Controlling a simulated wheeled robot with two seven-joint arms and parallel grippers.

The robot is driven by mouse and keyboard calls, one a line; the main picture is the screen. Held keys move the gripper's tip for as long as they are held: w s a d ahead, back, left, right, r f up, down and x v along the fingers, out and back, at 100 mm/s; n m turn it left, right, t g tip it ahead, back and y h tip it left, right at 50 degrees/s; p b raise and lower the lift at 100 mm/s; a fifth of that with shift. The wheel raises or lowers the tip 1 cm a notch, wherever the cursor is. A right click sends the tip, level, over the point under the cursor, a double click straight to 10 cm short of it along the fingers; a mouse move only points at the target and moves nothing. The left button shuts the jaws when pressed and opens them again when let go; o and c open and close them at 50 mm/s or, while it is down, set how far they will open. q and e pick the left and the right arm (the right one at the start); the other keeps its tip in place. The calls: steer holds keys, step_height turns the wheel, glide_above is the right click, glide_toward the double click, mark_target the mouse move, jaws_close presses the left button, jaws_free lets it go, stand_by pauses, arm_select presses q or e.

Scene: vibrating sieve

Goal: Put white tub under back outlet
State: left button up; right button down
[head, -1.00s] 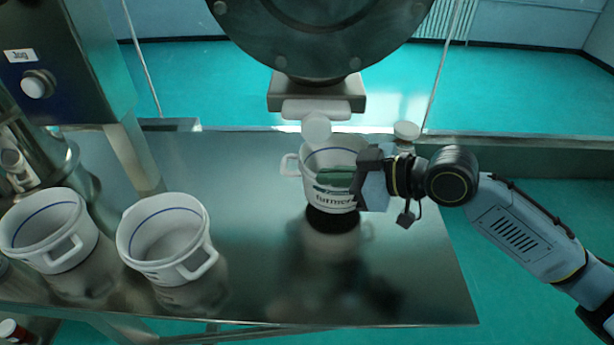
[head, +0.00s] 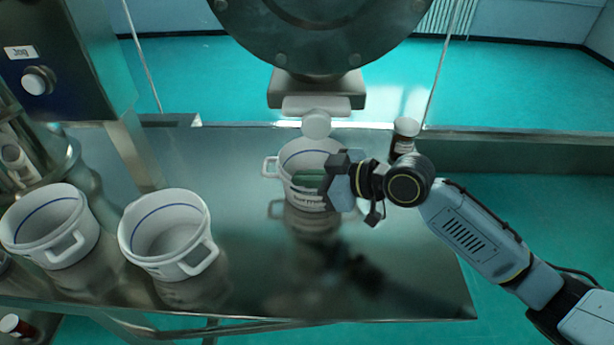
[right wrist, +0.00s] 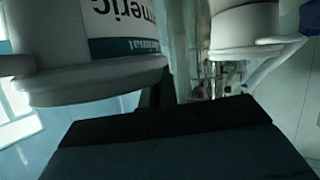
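A white tub (head: 298,186) with a blue line inside its rim and a printed label stands upright on or just above the steel table, below the round machine. A short white outlet (head: 316,125) hangs over its back rim in the head view. My right gripper (head: 335,182) is at the tub's right side and appears shut on it; its fingertips are partly hidden. In the right wrist view, a labelled white tub (right wrist: 85,55) fills the upper left above the dark gripper body. My left gripper is not in view.
Two other white tubs (head: 45,225) (head: 168,235) stand at the left of the steel table (head: 400,290). A dark, white-capped bottle (head: 404,140) stands at the back right, close behind my right wrist. The table's front right is clear.

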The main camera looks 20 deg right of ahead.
steer(key=c, duration=1.7)
jaws_free()
steer(key=shift+r, duration=0.15)
steer(key=shift+b+v, duration=0.35)
steer(key=shift+v, duration=5.6)
